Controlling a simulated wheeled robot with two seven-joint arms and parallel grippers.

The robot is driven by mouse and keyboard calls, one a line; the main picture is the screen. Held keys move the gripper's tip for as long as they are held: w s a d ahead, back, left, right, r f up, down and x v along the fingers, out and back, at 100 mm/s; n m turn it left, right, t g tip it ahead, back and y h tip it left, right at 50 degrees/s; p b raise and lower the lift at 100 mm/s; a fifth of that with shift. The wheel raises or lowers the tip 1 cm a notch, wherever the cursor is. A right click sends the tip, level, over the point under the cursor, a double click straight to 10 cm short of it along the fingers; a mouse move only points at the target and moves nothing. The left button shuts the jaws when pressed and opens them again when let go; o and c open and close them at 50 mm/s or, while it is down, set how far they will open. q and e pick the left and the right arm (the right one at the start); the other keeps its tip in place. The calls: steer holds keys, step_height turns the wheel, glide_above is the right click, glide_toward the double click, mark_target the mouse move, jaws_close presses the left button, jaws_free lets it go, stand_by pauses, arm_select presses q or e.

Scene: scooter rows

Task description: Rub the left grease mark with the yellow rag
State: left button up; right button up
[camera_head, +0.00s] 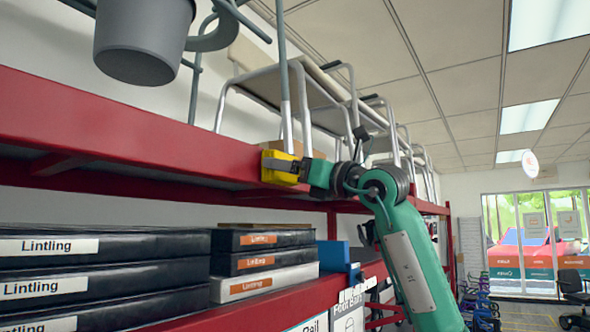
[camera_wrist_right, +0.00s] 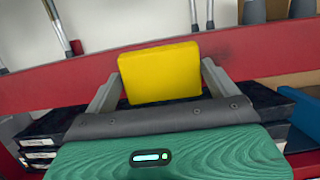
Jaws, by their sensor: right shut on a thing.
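The yellow rag (camera_head: 278,168) is a thick block-like pad held up against or just in front of the red shelf beam (camera_head: 110,135). My right gripper (camera_head: 298,168) is shut on the rag. In the right wrist view the rag (camera_wrist_right: 160,73) sits between both fingers (camera_wrist_right: 160,88) and covers part of the beam (camera_wrist_right: 60,88). Whether it touches the beam I cannot tell. A faint dark smudge (camera_wrist_right: 228,46) shows on the beam right of the rag; I cannot tell which grease mark it is. My left gripper is out of view.
Black boxes labelled Lintling (camera_head: 105,280) fill the shelf below the beam. Open floor (camera_head: 530,314) lies at the far right, before glass doors.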

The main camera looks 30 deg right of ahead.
steer(key=shift+w+a, duration=0.1)
steer(key=shift+w, duration=0.05)
steer(key=shift+w+d, duration=2.1)
steer(key=shift+d, duration=2.9)
steer(key=s+a+b, duration=0.3)
steer(key=s+a, duration=0.1)
steer(key=a, duration=0.6)
steer(key=shift+s, duration=0.15)
